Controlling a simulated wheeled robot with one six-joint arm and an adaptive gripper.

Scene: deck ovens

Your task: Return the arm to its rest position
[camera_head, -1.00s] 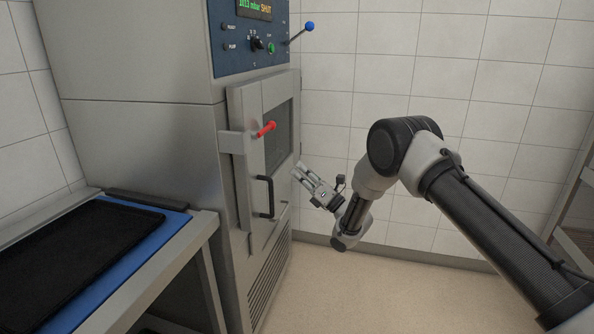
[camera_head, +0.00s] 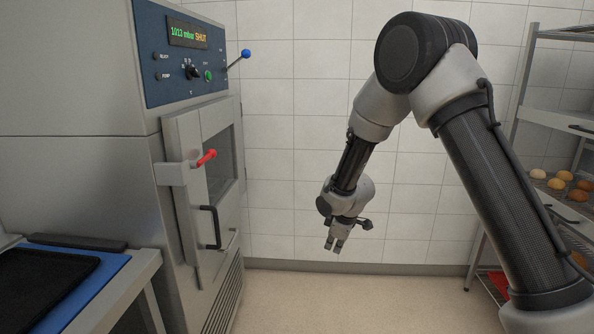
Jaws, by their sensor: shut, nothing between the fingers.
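My gripper (camera_head: 335,246) hangs in free air in the middle of the head view, fingers pointing down over the floor. It is shut and empty. My arm reaches in from the lower right, bends at a high elbow and comes down to the wrist. The gripper is to the right of the steel oven cabinet (camera_head: 75,180), apart from its closed door (camera_head: 190,140).
The door has a red-tipped latch (camera_head: 206,158) and a black handle (camera_head: 212,228). A table with a dark tray (camera_head: 40,285) is left. A rack with buns (camera_head: 557,184) stands right.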

